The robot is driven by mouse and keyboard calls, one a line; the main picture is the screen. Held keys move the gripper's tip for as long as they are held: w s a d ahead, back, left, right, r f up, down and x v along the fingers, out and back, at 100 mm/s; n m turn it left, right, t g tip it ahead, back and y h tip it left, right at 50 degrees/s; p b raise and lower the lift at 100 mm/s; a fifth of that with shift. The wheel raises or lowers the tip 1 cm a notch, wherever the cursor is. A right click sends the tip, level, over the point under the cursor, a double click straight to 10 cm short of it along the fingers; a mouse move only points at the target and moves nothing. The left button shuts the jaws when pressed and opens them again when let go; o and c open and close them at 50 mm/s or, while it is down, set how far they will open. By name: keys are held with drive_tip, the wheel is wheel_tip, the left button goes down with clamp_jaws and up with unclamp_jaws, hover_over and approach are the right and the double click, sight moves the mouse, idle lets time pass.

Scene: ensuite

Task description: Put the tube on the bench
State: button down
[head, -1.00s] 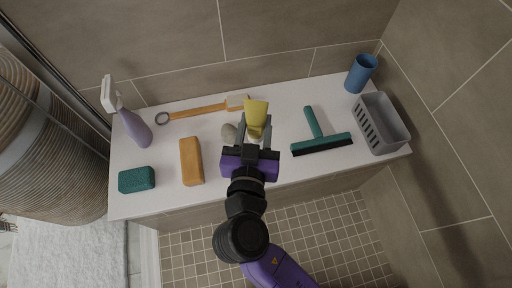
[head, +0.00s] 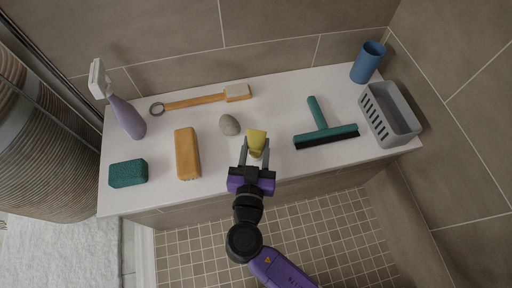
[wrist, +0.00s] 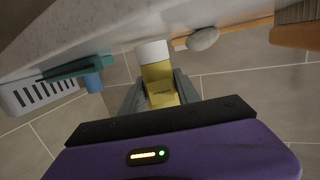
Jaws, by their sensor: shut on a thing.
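The tube (head: 257,139) is yellow, and in the wrist view (wrist: 158,78) it has a white cap at one end. My gripper (head: 254,153) is shut on it, with one grey finger on each side. In the head view the tube shows over the front part of the white bench (head: 285,100), between the grey stone and the squeegee. In the wrist view its white cap is close to the bench; I cannot tell whether they touch.
A stone (head: 229,125), an orange block (head: 187,153), a wooden-handled brush (head: 205,100), a green sponge (head: 128,173) and a spray bottle (head: 123,112) are on the left. A squeegee (head: 322,130), blue cup (head: 367,63) and grey basket (head: 390,112) are on the right.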

drive_tip(key=shift+f, duration=0.45)
drive_tip(key=c, duration=0.9)
unclamp_jaws()
drive_tip(key=shift+r, duration=0.2)
drive_tip(key=shift+s+r, duration=0.1)
drive_tip(key=shift+s, duration=0.15)
drive_tip(key=s, duration=0.3)
drive_tip(key=s+r+p, duration=0.1)
drive_tip(key=s, duration=0.3)
drive_tip(key=s+p, duration=0.1)
drive_tip(key=s, duration=0.3)
drive_tip(key=shift+s+a+r, duration=0.2)
drive_tip(key=shift+a+r, duration=0.05)
drive_tip(key=shift+a, duration=0.1)
drive_tip(key=shift+d, duration=0.1)
